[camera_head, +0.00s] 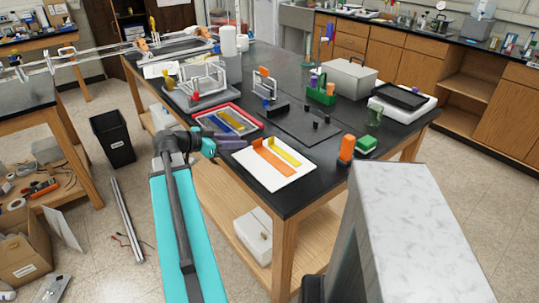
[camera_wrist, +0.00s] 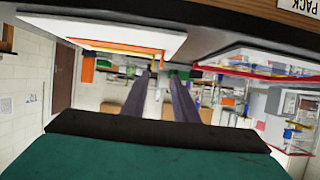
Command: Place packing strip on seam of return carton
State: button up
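My gripper (camera_head: 240,139) is at the near edge of the black table, between the red-rimmed tray (camera_head: 208,131) and a white board (camera_head: 290,178). In the wrist view, which looks upside down, its two purple-grey fingers (camera_wrist: 163,84) stand apart with nothing visible between them. An orange strip (camera_head: 268,165) and a yellow strip (camera_head: 287,155) lie on the white board. Blue and yellow pieces lie in the tray. The white board (camera_wrist: 90,32) and the tray (camera_wrist: 255,62) flank the fingers in the wrist view. I cannot tell which item is the packing strip or the return carton.
Behind stand a grey box (camera_head: 347,76), a green rack (camera_head: 322,94), a dark flat plate (camera_head: 305,127) and a metal rack fixture (camera_head: 200,85). An orange cylinder (camera_head: 346,150) and a green block (camera_head: 366,144) stand at right. An open cardboard box (camera_head: 25,262) is on the floor.

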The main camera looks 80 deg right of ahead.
aim_at(257, 141)
jog(key=shift+p+x, duration=0.4)
jog(key=shift+x, duration=2.1)
jog(key=shift+s+d+f+p, duration=0.1)
jog(key=shift+s+d+p, duration=0.25)
jog(key=shift+d+p, duration=0.1)
jog(key=shift+p+x, duration=0.7)
jog(key=shift+x, duration=1.35)
jog(key=shift+f, duration=0.1)
jog(key=shift+c, duration=0.6)
grip_shut()
